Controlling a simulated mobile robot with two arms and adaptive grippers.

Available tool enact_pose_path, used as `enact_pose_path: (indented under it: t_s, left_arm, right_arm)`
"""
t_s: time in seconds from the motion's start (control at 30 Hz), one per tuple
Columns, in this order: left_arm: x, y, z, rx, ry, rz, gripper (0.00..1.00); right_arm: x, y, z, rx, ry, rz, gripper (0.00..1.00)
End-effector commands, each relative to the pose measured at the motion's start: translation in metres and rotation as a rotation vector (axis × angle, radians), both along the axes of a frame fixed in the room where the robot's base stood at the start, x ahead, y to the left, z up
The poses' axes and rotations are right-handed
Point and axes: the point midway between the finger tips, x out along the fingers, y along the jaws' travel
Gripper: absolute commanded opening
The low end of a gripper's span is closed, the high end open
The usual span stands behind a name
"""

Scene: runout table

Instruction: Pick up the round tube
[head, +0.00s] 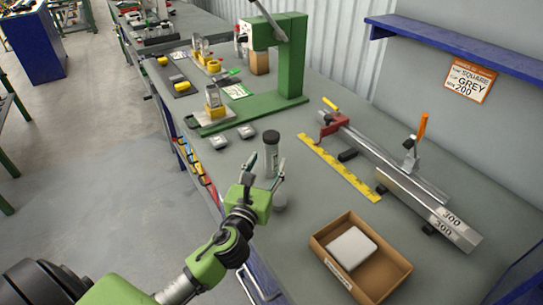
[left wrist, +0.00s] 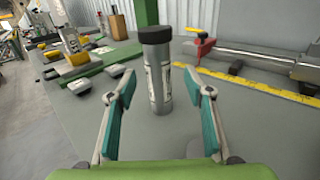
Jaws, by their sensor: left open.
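The round tube (head: 271,155) stands upright on the grey table, a grey cylinder with a black top and a pale label. In the left wrist view the tube (left wrist: 158,78) is in the middle, just ahead of and between the fingers. My left gripper (head: 263,175) is open and empty at the table's near edge, its fingertips pointing at the tube. Whether the fingertips flank the tube is hard to tell; I see no contact. My right gripper is not in view.
A cardboard box (head: 324,240) with a white block stands at right front. A yellow ruler (head: 338,167) and a rail fixture with a square bar (head: 428,208) lie to the right.

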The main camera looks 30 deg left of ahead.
Motion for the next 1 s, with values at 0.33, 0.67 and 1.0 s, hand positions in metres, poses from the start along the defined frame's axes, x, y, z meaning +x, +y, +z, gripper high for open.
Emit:
enact_pose_path:
  t_s: [0.33, 0.67, 1.0]
  left_arm:
    - [0.035, 0.011, -0.009, -0.003, -0.001, 0.002, 0.47]
    - [0.054, 0.014, -0.010, -0.002, 0.002, 0.000, 0.47]
    - [0.054, 0.014, -0.010, -0.002, 0.001, 0.000, 0.03]
  right_arm:
    - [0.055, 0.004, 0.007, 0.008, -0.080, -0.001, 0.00]
    - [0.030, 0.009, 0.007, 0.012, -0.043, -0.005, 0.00]
    - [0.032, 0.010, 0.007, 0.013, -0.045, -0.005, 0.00]
